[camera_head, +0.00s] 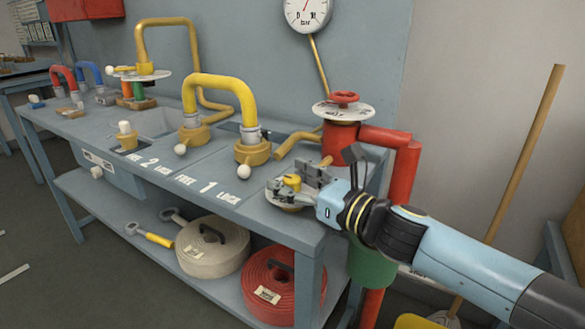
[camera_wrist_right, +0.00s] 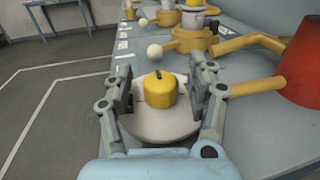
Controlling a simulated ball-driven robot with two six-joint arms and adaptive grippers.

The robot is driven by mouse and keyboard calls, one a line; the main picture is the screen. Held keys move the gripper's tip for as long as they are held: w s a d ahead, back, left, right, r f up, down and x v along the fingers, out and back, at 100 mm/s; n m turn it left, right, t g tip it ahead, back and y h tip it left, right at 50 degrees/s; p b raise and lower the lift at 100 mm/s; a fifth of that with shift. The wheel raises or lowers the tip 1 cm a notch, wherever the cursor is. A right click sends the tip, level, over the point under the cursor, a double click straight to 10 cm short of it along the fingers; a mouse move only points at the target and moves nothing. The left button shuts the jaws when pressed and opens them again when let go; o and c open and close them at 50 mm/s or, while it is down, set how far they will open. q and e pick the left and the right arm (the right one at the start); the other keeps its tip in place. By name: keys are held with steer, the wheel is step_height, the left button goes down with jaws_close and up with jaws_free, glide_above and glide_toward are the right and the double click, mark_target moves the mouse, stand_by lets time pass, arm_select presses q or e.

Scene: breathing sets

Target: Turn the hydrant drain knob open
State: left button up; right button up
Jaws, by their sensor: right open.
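A yellow drain knob (camera_head: 292,182) with a dark mark on its top sits on a pale round plate at the right end of the blue-grey bench. In the right wrist view the knob (camera_wrist_right: 160,92) stands in the middle of the plate (camera_wrist_right: 150,126). My right gripper (camera_wrist_right: 163,88) is open, with one finger to each side of the knob and a visible gap on both sides. In the head view my right gripper (camera_head: 298,184) partly hides the plate. The red hydrant (camera_head: 341,138) stands just behind it. My left gripper is not in view.
Yellow hose loops (camera_head: 222,82) stand on the bench (camera_head: 225,205) to the left. Rolled hoses (camera_head: 212,248) lie on the shelf below. A gauge (camera_head: 307,12) hangs behind.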

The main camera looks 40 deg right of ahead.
jaws_close()
stand_by(0.4)
steer(key=shift+w+f+n+g+y, duration=0.1)
steer(key=shift+n+g+y, duration=0.2)
steer(key=shift+n+y, duration=0.85)
steer(key=shift+y, duration=0.55)
steer(key=n+g+y+b, duration=0.1)
steer(key=y, duration=0.1)
steer(key=n+g+y+b, duration=0.1)
steer(key=n+y, duration=0.1)
steer(key=shift+d+f+g, duration=0.1)
steer(key=shift+g, duration=0.2)
steer(key=n+g+y+b, duration=0.3)
steer(key=shift+g+y, duration=0.3)
steer(key=shift+n+g+y+b, duration=0.9)
steer(key=shift+n+g+b, duration=0.2)
steer(key=shift+g, duration=0.4)
steer(key=shift+n+g, duration=0.35)
steer(key=shift+g, duration=0.05)
